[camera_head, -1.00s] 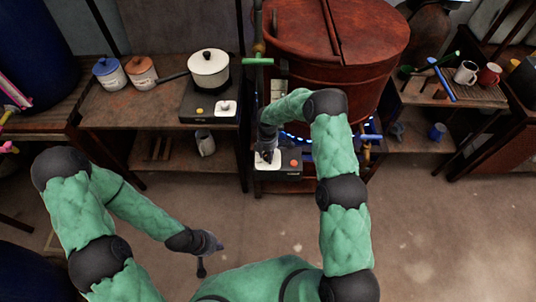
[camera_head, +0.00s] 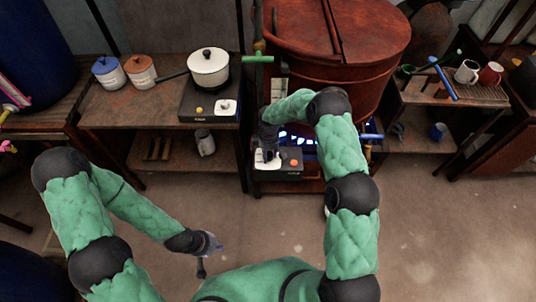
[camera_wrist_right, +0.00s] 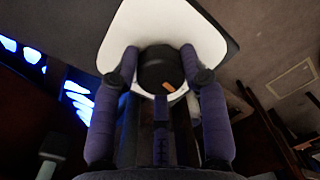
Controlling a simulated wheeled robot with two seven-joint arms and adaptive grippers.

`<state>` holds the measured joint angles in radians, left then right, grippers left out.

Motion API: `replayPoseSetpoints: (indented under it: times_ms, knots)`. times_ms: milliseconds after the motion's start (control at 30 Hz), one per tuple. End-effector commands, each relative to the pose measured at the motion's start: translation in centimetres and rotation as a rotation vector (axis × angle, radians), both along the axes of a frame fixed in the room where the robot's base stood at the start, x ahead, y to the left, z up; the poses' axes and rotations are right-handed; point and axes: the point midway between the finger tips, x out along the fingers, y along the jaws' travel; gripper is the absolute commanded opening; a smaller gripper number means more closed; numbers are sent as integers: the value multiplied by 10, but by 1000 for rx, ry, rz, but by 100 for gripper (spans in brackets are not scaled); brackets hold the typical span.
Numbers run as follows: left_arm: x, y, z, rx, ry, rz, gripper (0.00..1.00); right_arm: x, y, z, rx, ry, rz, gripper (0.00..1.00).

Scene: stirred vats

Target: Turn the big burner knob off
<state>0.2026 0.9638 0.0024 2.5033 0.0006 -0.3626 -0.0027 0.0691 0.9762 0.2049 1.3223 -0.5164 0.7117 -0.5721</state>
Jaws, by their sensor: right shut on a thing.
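The big burner's knob (camera_wrist_right: 160,70) is black with an orange mark and sits on a white plate (camera_wrist_right: 208,30) in the right wrist view. My right gripper (camera_wrist_right: 159,62) is shut on the knob, one finger on each side. In the head view my right gripper (camera_head: 268,155) hides most of the knob; its control box (camera_head: 280,174) stands at the vat's front. Blue flames (camera_head: 303,138) show under the red-brown vat (camera_head: 335,60), and blue light (camera_wrist_right: 78,98) shows in the wrist view. My left gripper (camera_head: 210,243) hangs empty over the floor; its opening is unclear.
An orange button (camera_head: 293,162) is right of the white plate. A smaller stove (camera_head: 205,112) with a white pot (camera_head: 208,68) stands on the left bench. Green (camera_head: 258,59) and blue (camera_head: 372,136) valve handles are near the vat. Floor in front is clear.

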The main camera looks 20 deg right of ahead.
Motion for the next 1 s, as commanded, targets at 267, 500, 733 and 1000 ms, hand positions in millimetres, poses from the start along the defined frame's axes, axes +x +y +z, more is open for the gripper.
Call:
replayPoseSetpoints:
  times_ms: [267,500,733,1000]
  knots:
    - [0,0,-5,0,0,0,0,-2,-2,-2,-3,5,-261,11]
    - [0,0,-9,0,0,0,0,-3,-2,-2,-3,5,-489,11]
    - [0,0,-12,0,0,0,0,-3,-1,-2,-3,6,-707,11]
    - [0,0,-17,0,0,0,0,-5,-1,-3,-5,7,-961,11]
